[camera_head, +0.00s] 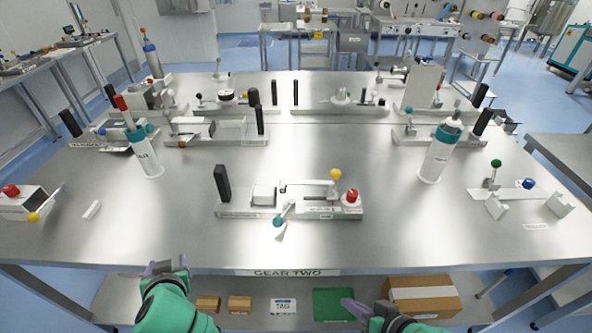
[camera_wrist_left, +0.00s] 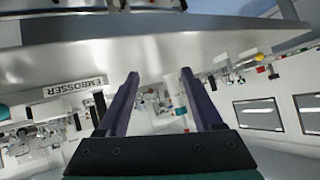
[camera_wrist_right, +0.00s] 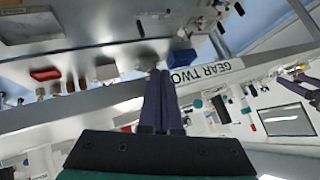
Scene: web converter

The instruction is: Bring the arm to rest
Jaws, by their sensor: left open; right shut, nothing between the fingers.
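My left gripper (camera_head: 166,267) is at the front edge of the steel table, low at the bottom left of the head view. In the left wrist view its two fingers (camera_wrist_left: 158,95) stand apart with nothing between them. My right gripper (camera_head: 355,308) is low at the bottom right of the head view, in front of the table edge and over the lower shelf. In the right wrist view its fingers (camera_wrist_right: 160,95) are together with nothing held. Both grippers look clear of the fixtures on the table top.
The steel table (camera_head: 390,230) carries a fixture (camera_head: 290,200) with red and yellow knobs near the front middle. White bottles (camera_head: 145,155) and (camera_head: 438,155) stand left and right. The lower shelf holds cardboard boxes (camera_head: 425,297) and a green mat (camera_head: 330,303). The front strip of table is mostly bare.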

